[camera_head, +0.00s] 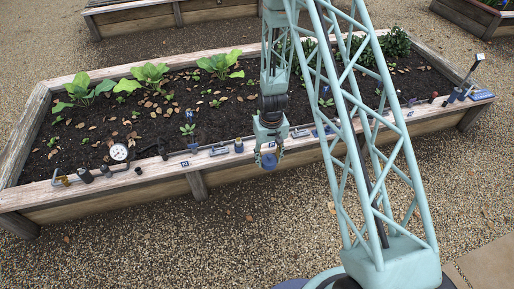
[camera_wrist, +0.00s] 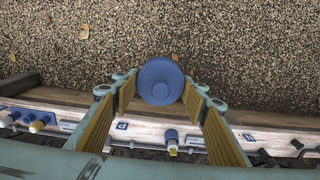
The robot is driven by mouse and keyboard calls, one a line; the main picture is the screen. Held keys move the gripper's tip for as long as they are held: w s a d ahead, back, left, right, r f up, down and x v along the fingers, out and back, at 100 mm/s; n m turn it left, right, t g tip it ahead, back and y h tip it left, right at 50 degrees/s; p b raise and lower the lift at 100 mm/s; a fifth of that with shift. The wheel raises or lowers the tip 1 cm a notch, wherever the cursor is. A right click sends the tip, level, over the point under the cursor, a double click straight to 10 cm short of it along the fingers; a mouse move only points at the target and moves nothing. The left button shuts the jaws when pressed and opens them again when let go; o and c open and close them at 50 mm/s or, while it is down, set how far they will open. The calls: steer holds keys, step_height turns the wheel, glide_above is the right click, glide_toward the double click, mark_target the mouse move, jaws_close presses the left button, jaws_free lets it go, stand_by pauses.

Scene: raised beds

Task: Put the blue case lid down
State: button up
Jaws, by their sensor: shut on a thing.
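The blue case lid (camera_wrist: 160,80) is a round, dark blue disc with a small raised centre. My gripper (camera_wrist: 159,90) is shut on it, with a yellow-padded finger on each side. In the head view my gripper (camera_head: 268,150) hangs at the front rim of the raised bed, and the lid (camera_head: 269,162) shows as a small blue round between its fingertips. In the wrist view the lid shows against the gravel beyond the wooden rim (camera_wrist: 75,123). The exact height of the lid above the rim cannot be told.
Several small fittings stand along the front rim (camera_head: 160,175), including a round white-faced gauge (camera_head: 119,152) at left and a blue-and-white fitting (camera_wrist: 171,141) near my gripper. Leafy plants (camera_head: 146,76) grow in the soil behind. Open gravel (camera_head: 180,245) lies in front.

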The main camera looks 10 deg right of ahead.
steer(key=w+a+f+n, duration=0.3)
steer(key=w+a+f, duration=0.2)
steer(key=w+f, duration=0.2)
steer(key=w+a+f+n, duration=0.4)
steer(key=w+a+f, duration=0.1)
steer(key=w+f, duration=0.3)
steer(key=shift+w+a+f, duration=0.25)
steer(key=shift+w+a, duration=0.1)
steer(key=shift+w, duration=0.3)
steer(key=shift+d, duration=0.1)
steer(key=w+d, duration=0.3)
steer(key=w+d+f+b, duration=0.1)
steer(key=w+d, duration=0.2)
steer(key=w, duration=0.1)
steer(key=w+d+b, duration=0.1)
steer(key=w+d, duration=0.3)
steer(key=shift+d+f, duration=0.1)
steer(key=shift+f, duration=0.15)
steer(key=shift+w+d, duration=0.2)
steer(key=shift+w+d+f+b, duration=0.15)
steer(key=shift+f+b, duration=0.05)
steer(key=shift+b, duration=0.15)
steer(key=shift+f+b, duration=0.45)
steer(key=shift+f, duration=1.1)
steer(key=shift+f, duration=0.2)
